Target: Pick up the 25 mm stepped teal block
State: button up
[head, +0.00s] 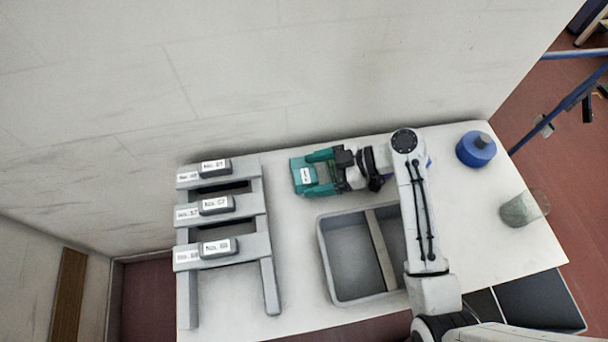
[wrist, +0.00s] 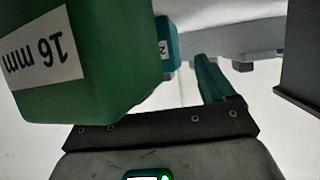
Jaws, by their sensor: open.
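A teal block (head: 303,176) with a white label stands on the white table in the head view, at the tips of my gripper's fingers. My gripper (head: 310,173) is open and points left, with one teal finger on each side. In the wrist view a teal block (wrist: 174,46) shows behind a nearer block; its label is partly hidden, with only a "2" readable. One of my fingers (wrist: 212,80) shows right of it; the other is not visible. I cannot tell whether either finger touches the block, and its step is not clear.
A green block (wrist: 90,60) labelled "16 mm" fills the wrist view's upper left, close to the camera. A grey rack (head: 265,250) with labelled tiers stands left. A grey bin (head: 328,262) with a divider lies in front. A blue container (head: 476,150) and glass (head: 520,210) stand right.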

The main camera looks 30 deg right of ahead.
jog(key=shift+w+a+f, duration=0.2)
jog(key=shift+a+f, duration=0.05)
jog(key=shift+a, duration=0.15)
jog(key=c, duration=1.2)
jog(key=shift+r, duration=0.15)
